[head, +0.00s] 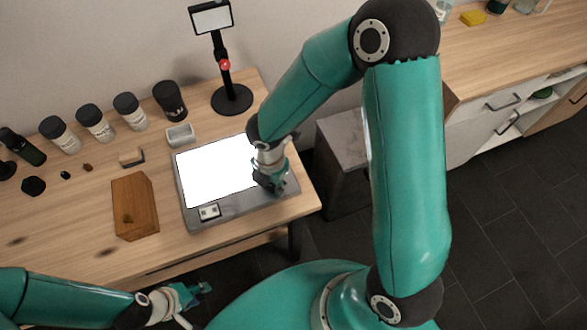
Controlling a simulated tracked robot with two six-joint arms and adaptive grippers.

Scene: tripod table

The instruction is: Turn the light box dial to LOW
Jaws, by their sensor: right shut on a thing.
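The light box (213,172) is a flat grey panel with a bright white lit surface, lying on the wooden table. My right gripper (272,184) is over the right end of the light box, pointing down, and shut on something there. The dial is hidden under the gripper, so its setting cannot be read. A small pale piece with dark squares (209,212) sits on the front left edge of the box. My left gripper (198,291) is low in front of the table, away from the light box, and its fingers look apart.
A wooden board (134,206) lies left of the light box. Several dark-lidded jars (97,122) line the back. A small grey tray (180,136) and a phone stand (231,98) are behind the box. A grey cabinet (342,160) stands right of the table.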

